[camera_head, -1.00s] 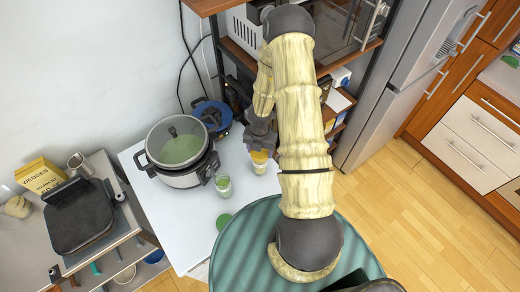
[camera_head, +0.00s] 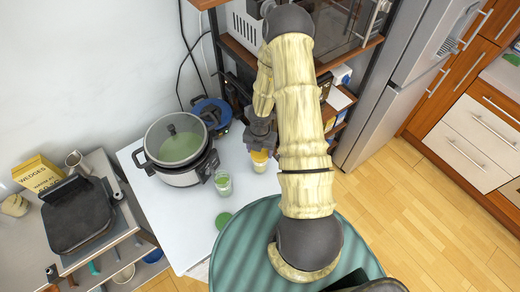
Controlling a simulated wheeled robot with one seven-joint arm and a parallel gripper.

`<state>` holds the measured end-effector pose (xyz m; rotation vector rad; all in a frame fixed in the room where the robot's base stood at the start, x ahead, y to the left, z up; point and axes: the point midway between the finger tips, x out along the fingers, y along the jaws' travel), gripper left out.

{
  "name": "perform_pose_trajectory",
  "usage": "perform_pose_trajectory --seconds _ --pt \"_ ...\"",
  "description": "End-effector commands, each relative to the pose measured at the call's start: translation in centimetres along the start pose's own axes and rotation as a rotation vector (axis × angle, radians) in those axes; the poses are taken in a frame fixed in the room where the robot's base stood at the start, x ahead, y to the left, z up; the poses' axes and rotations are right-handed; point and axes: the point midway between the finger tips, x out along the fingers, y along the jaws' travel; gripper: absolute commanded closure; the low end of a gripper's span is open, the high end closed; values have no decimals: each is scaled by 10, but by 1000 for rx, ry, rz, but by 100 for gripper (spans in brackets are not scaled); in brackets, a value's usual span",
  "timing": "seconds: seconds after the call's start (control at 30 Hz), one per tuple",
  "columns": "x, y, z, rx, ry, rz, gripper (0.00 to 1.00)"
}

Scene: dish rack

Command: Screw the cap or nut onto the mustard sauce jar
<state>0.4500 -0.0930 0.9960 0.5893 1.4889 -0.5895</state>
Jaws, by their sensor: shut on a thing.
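A small glass jar with a yellow-orange cap, which I take to be the mustard sauce jar (camera_head: 260,167), stands upright on the white table. The yellow-orange cap (camera_head: 259,155) is at the jar's mouth. My gripper (camera_head: 260,147) reaches down over it from above and is shut on the cap. The fingers are small and dark here, and my arm covers the view just to the right. I cannot tell how tightly the cap sits on the jar.
A second glass jar (camera_head: 223,184) with green contents stands open to the left. A green lid (camera_head: 223,220) lies near the table's front edge. The white table (camera_head: 185,225) has free room at front left.

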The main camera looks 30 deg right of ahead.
Motion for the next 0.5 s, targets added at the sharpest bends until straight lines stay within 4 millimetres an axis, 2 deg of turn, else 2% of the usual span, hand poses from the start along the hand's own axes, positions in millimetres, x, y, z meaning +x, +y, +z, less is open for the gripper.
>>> perform_pose_trajectory --seconds 0.5 --pt "5 0 0 0 0 0 64"
